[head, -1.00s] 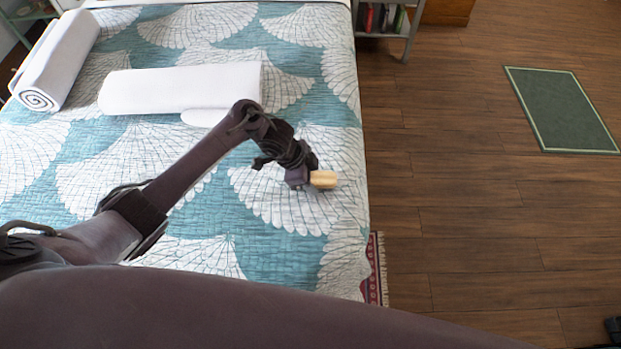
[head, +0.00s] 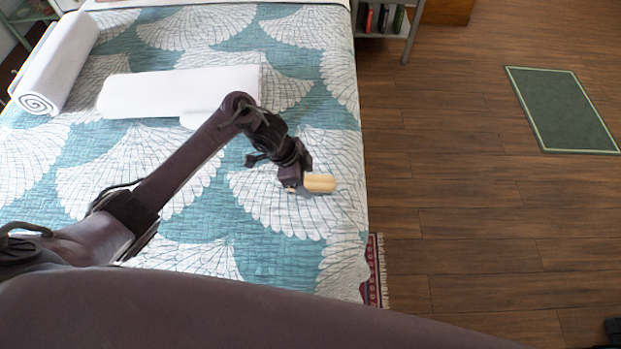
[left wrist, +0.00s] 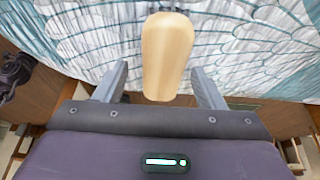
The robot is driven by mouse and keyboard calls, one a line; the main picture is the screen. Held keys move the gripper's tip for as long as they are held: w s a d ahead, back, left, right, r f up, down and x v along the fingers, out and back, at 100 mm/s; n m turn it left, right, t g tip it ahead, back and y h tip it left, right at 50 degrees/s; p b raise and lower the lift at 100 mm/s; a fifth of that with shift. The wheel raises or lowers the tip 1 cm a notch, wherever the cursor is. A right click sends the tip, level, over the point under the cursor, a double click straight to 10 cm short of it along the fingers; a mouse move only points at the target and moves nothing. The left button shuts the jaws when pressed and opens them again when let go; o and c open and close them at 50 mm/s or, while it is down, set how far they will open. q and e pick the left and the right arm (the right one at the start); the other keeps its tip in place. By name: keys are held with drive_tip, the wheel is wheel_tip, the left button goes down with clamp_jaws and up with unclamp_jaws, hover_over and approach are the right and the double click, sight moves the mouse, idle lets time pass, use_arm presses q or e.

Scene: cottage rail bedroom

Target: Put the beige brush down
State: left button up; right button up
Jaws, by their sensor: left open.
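The beige brush (head: 320,183) lies on the bed near its right edge, just right of my left gripper (head: 298,186). In the left wrist view the brush (left wrist: 167,58) shows as a smooth, rounded beige block ahead of and between the two grey fingers of my left gripper (left wrist: 160,85). A gap shows between the brush and each finger. The gripper is open. The brush's underside is hidden. My right gripper is not in view.
The bed (head: 290,250) has a teal and white fan-pattern cover. A long white roll (head: 180,90) and a rolled white towel (head: 62,60) lie further back. A green mat (head: 562,108) lies on the wooden floor at right, and a fringed red rug (head: 376,270) shows beside the bed.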

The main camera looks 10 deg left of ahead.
use_arm(q)
drive_tip(key=p+v, duration=0.2)
drive_tip(key=v, duration=0.7)
drive_tip(key=shift+w+r, duration=0.1)
drive_tip(key=shift+r, duration=0.05)
